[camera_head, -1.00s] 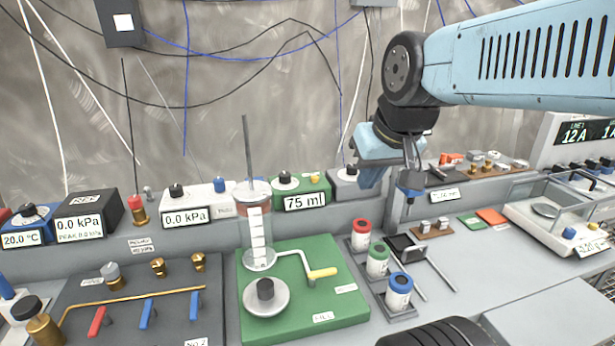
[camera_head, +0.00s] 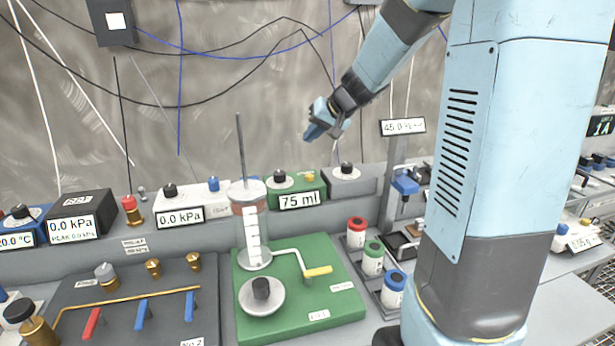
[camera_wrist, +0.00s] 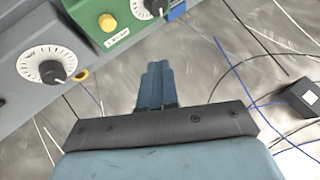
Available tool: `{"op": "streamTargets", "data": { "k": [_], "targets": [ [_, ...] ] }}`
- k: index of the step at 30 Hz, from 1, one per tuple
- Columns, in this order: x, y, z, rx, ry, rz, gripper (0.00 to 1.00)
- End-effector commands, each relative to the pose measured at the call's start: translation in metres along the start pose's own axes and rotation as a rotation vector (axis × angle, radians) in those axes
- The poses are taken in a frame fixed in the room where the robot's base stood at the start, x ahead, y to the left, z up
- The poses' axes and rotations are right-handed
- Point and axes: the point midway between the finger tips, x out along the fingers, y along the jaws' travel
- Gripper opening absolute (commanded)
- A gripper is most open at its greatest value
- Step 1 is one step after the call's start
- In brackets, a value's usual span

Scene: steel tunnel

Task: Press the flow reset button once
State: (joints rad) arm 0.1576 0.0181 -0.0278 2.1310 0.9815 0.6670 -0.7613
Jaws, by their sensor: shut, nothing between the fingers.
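The green flow box reads 75 ml (camera_head: 298,200) and stands on the back ledge. A small yellow button (camera_head: 309,176), which appears to be the flow reset button, is on its top right, beside a dial with a black knob (camera_head: 283,177). In the wrist view the yellow button (camera_wrist: 107,22) shows on the green top, with a small unreadable label near it. My gripper (camera_head: 310,136) is shut and empty, in the air above and behind the green box, apart from the button. The shut fingers (camera_wrist: 157,66) also show in the wrist view.
A grey box with a dial (camera_head: 347,180) stands right of the green box, and a white 0.0 kPa box (camera_head: 190,207) left. A clear cylinder (camera_head: 252,235) with a tall rod rises in front. Cables hang on the wall behind.

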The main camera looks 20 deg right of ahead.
Motion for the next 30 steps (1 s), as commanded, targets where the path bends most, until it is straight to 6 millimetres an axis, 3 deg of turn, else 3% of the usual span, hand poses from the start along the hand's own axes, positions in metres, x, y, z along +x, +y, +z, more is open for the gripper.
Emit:
{"op": "streamTargets", "data": {
  "k": [3, 10, 22, 30],
  "targets": [
    [0.015, 0.013, -0.014, 0.022, 0.019, -0.005, 0.00],
    [0.024, 0.020, -0.022, 0.033, 0.033, -0.009, 0.00],
    [0.027, 0.022, -0.019, 0.034, 0.032, -0.010, 0.00],
    [0.046, 0.035, -0.005, 0.035, 0.030, -0.009, 0.00]
  ]
}}
